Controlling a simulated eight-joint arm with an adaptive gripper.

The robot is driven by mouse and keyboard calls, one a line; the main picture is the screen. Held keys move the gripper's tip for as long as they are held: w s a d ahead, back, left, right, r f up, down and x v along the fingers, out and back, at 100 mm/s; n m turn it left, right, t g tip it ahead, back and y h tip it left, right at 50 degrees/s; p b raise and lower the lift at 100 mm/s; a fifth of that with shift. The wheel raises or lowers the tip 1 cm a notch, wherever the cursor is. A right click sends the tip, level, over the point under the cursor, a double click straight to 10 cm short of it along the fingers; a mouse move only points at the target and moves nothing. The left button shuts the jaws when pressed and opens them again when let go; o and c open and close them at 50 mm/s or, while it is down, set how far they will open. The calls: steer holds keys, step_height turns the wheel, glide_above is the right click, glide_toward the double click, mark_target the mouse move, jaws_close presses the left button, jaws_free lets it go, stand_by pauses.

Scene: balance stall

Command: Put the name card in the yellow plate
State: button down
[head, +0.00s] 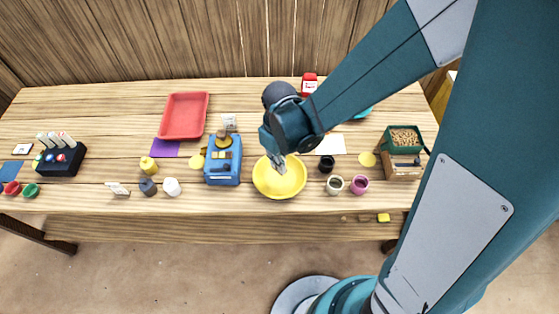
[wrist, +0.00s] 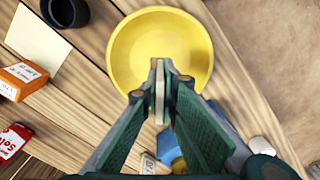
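The yellow plate (head: 265,186) is a round, shallow dish near the front of the table, and it fills the upper middle of the wrist view (wrist: 190,30). My gripper (head: 277,165) is above the plate, pointing down. In the wrist view its fingers (wrist: 160,88) are closed on a thin pale slab, seen edge-on, which looks like the name card (wrist: 160,98). The card's face and any writing are hidden. The plate shows nothing else in it. I cannot tell how far the card is above the plate's bottom.
A blue scale (head: 222,172) stands close left of the plate. A dark cup (head: 326,164) and two small pots, pale (head: 335,185) and pink (head: 359,185), stand to its right. A red tray (head: 184,117) lies behind left. A small white stand-up card (head: 118,188) is at the front left.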

steer(key=shift+f+b, duration=1.4)
steer(key=shift+f, duration=1.2)
steer(key=c, duration=2.6)
jaws_free()
steer(key=shift+o, duration=0.2)
steer(key=shift+r+p, duration=2.05)
steer(key=shift+r, duration=1.45)
steer(key=shift+d, duration=0.1)
